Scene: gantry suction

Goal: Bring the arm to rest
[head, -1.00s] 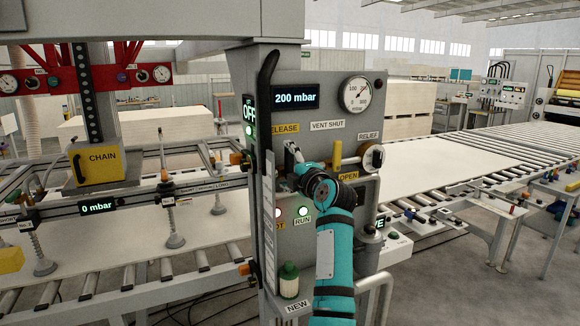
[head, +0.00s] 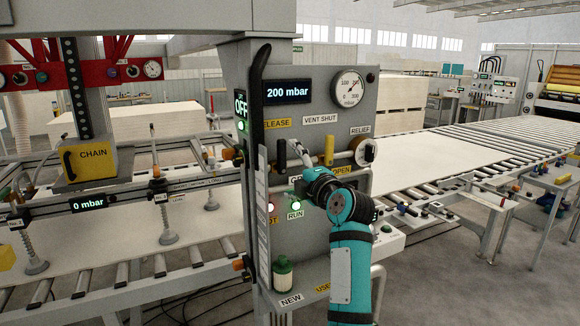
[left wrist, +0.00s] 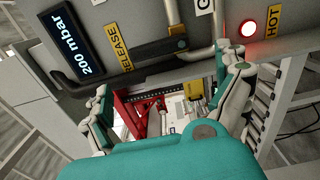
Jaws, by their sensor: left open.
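My left gripper (head: 296,150), on its teal and dark arm, is in front of the grey control panel (head: 310,228), below the RELEASE label (head: 276,123). In the left wrist view, the fingers of my left gripper (left wrist: 168,82) are spread wide with nothing between them. In that view a pipe with a dark grip (left wrist: 160,52) runs on the panel beyond the fingers. Whether the fingertips touch the panel cannot be told from the head view. My right gripper is not in view.
The panel bears a yellow handle (head: 329,150), a gauge (head: 348,89), a 200 mbar display (head: 289,92) and a green-topped bottle (head: 283,273) on its ledge. A roller conveyor (head: 420,190) with a pale board (head: 440,160) lies right. A yellow CHAIN box (head: 88,161) hangs left.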

